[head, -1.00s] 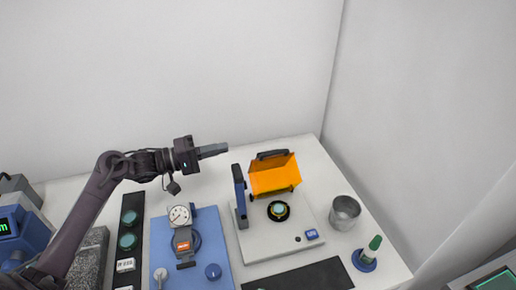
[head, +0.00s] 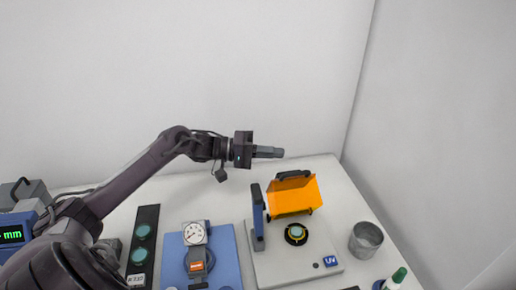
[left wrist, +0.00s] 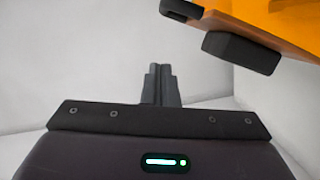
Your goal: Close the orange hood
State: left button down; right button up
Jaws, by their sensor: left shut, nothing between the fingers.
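The orange hood (head: 292,199) stands raised and tilted back at the rear of the white interferometer base (head: 280,269), with a dark handle (head: 294,175) along its top edge. The round dark stage (head: 296,234) in front of it is uncovered. My left gripper (head: 281,152) is shut and empty, above and behind the hood's top left corner, pointing right. In the left wrist view my shut fingers (left wrist: 161,85) show, with the orange hood (left wrist: 285,22) and a black block (left wrist: 241,52) at upper right, apart from the fingers. My right gripper is not in view.
A blue plate (head: 233,262) with a dial gauge (head: 194,233) lies further left. A metal cup (head: 366,240) and a green-topped bottle (head: 398,276) stand at right. Walls close off the back and right.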

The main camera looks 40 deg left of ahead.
aim_at(292, 192)
pick_arm(q)
jog(key=d, duration=0.1)
jog(key=d+p, duration=0.1)
jog(key=shift+w+d+f, duration=0.15)
jog(key=shift+d, duration=0.2)
jog(key=shift+s+d+f+p, duration=0.2)
jog(key=shift+s+d+p, duration=0.25)
jog(key=shift+p, duration=0.05)
jog(key=shift+s+d+f+p, duration=0.15)
jog(key=shift+s+d+p, duration=0.25)
jog(key=shift+s+p, duration=0.05)
jog(key=shift+d+f, duration=0.1)
jog(key=shift+d, duration=0.05)
